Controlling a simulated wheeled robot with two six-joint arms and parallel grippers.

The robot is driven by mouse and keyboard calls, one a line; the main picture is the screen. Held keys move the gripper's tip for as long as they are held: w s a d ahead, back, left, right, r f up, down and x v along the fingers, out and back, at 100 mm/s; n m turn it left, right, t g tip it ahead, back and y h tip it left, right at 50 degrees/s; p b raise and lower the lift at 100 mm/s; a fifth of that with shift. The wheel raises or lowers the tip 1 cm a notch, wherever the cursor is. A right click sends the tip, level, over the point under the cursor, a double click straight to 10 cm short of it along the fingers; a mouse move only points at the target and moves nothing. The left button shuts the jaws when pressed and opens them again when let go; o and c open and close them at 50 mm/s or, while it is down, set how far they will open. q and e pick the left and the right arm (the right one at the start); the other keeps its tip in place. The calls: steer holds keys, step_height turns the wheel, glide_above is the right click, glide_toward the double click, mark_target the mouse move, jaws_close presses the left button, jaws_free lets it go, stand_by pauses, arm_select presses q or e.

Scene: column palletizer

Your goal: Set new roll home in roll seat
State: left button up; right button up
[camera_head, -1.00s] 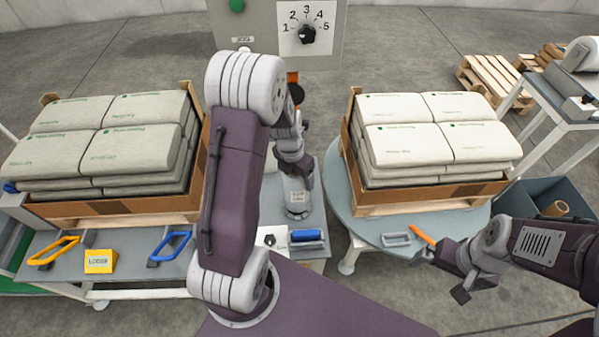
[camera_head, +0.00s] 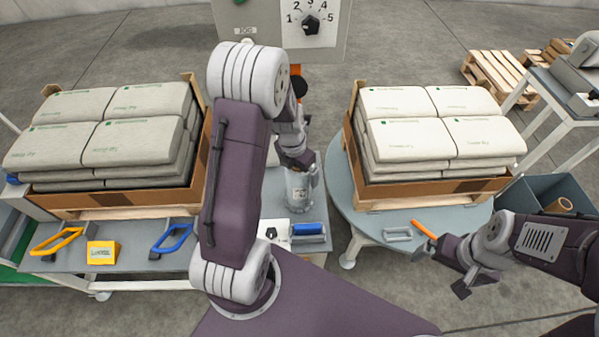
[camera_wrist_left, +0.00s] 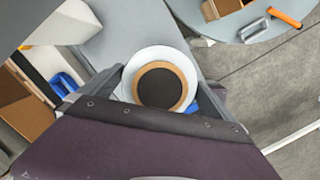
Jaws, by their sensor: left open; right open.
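The roll (camera_head: 298,191), a pale upright cylinder with a label, stands on the narrow grey bench between the two pallet stacks. In the left wrist view its top shows as a white ring (camera_wrist_left: 160,58) around a brown core with a dark centre. My left gripper (camera_head: 302,167) points down at the roll's top. Its jaws are open, one on each side of the roll; whether they touch it I cannot tell. The roll's base and any seat under it are hidden. My right gripper (camera_head: 424,254) is open and empty near the turntable's front edge.
Bag stacks in cardboard trays stand left (camera_head: 120,205) and right (camera_head: 440,189). A blue-handled item (camera_head: 309,229) lies close in front of the roll. An orange-handled tool (camera_head: 423,229) and grey handle (camera_head: 398,235) lie on the turntable (camera_head: 372,222). A dial panel (camera_head: 312,24) stands behind.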

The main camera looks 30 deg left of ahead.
arm_select(q)
steer(key=r, duration=0.3)
steer(key=s+r+p, duration=0.1)
steer(key=r, duration=0.2)
steer(key=r+p, duration=0.1)
steer(key=r, duration=0.3)
steer(key=shift+s+a, duration=0.2)
steer(key=shift+s, duration=0.05)
steer(key=s+d+m, duration=0.4)
steer(key=s+m, duration=0.1)
steer(key=m, duration=1.1)
steer(key=s+d+m, duration=0.4)
steer(key=s+m, duration=0.2)
steer(key=m, duration=1.1)
steer(key=shift+s, duration=0.2)
steer(key=shift+f, duration=0.1)
